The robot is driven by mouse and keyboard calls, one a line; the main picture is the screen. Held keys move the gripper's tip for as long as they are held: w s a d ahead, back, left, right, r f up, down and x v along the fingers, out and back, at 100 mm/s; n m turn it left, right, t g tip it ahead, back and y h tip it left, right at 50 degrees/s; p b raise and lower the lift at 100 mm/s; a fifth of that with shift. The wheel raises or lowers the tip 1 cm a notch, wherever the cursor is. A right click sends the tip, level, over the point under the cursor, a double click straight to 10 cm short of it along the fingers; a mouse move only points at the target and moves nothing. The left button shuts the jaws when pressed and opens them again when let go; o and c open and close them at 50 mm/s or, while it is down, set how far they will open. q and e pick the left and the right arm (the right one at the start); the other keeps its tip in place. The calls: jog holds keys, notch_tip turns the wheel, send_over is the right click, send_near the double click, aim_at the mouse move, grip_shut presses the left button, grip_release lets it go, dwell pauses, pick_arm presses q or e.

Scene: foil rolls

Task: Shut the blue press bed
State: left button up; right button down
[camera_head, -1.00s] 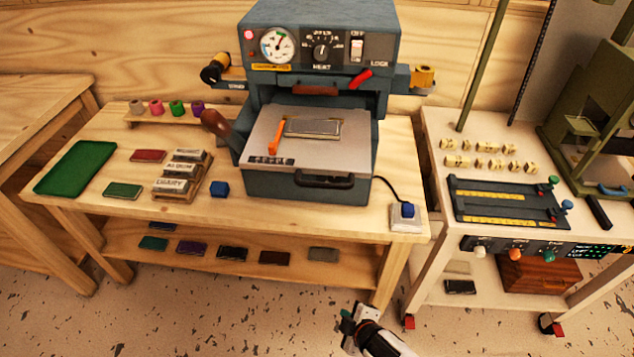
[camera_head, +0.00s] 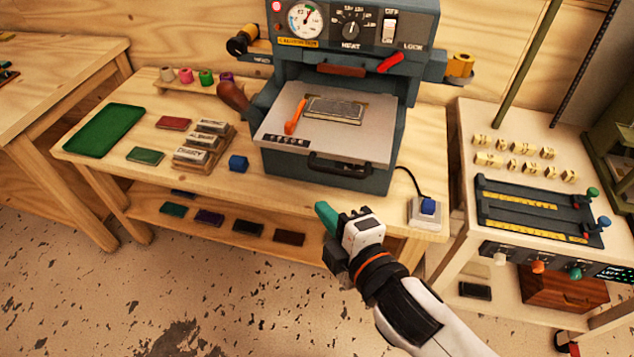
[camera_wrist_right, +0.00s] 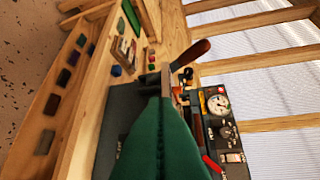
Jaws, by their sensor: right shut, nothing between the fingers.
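The blue-grey press (camera_head: 350,90) stands on the wooden table. Its bed (camera_head: 325,135), a light plate on a blue-grey drawer with a dark front handle (camera_head: 343,168), sticks out toward me from under the press head. A small framed plate and an orange lever (camera_head: 295,117) are on the bed. My right gripper (camera_head: 328,214), with green fingertips, is shut and empty, in front of and below the bed handle, apart from it. In the right wrist view the green fingers (camera_wrist_right: 160,140) cover much of the press. My left gripper is not in view.
A blue cube (camera_head: 238,163), stamp rack (camera_head: 205,145) and green tray (camera_head: 104,132) are left of the press. A cart (camera_head: 470,220) stands at the right.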

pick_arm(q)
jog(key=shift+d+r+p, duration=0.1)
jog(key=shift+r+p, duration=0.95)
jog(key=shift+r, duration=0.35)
pick_arm(e)
jog(key=w+a+f, duration=0.1)
jog(key=w+f, duration=0.1)
jog(key=w, duration=0.7)
jog(key=shift+w, duration=0.2)
jog(key=shift+a+f, duration=0.1)
jog(key=shift+a, duration=0.05)
